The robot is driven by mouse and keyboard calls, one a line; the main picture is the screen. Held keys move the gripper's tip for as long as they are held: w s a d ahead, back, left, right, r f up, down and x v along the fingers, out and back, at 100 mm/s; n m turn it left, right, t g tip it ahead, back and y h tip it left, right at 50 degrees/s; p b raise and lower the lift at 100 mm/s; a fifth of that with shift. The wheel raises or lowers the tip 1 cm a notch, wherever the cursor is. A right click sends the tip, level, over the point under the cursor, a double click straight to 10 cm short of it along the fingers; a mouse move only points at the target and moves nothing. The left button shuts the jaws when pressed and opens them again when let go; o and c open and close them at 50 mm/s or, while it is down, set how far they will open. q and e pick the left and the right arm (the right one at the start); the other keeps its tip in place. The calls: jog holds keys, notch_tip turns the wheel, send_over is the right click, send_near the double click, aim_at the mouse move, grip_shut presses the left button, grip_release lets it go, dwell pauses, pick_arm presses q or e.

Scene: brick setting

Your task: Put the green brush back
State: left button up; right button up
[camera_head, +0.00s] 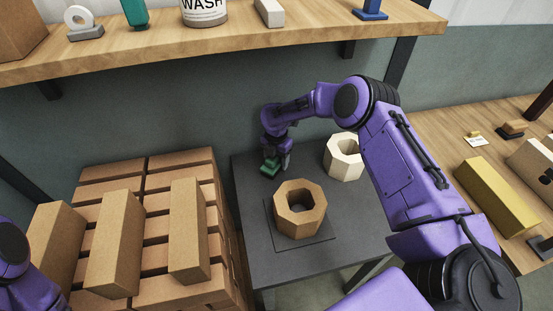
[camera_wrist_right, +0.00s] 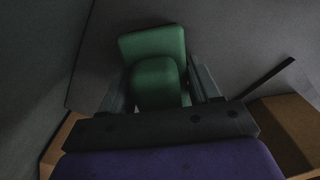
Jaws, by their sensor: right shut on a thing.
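The green brush (camera_head: 269,166) is at the far left part of the dark table (camera_head: 283,256). My right gripper (camera_head: 278,160) is shut on it from above. In the right wrist view the green brush (camera_wrist_right: 157,76) sits between the two fingers of my right gripper (camera_wrist_right: 163,98), with a wider green part beyond them. I cannot tell whether the brush touches the table top. My left gripper is out of view; only a purple part of my left arm shows at the lower left edge.
A brown octagonal ring (camera_head: 300,222) stands on a square mat at the table's middle, and a cream one (camera_head: 333,160) behind it. Stacked bricks (camera_head: 150,255) stand left. A wooden shelf (camera_head: 230,47) runs above. A wooden bench at right holds a yellow block (camera_head: 494,197).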

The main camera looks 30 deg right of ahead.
jog(key=shift+f, duration=0.25)
jog(key=o, duration=1)
jog(key=shift+r, duration=0.1)
jog(key=shift+r, duration=0.25)
notch_tip(320, 180, up, 12)
jog(key=shift+f+b, duration=0.1)
jog(key=shift+b, duration=0.6)
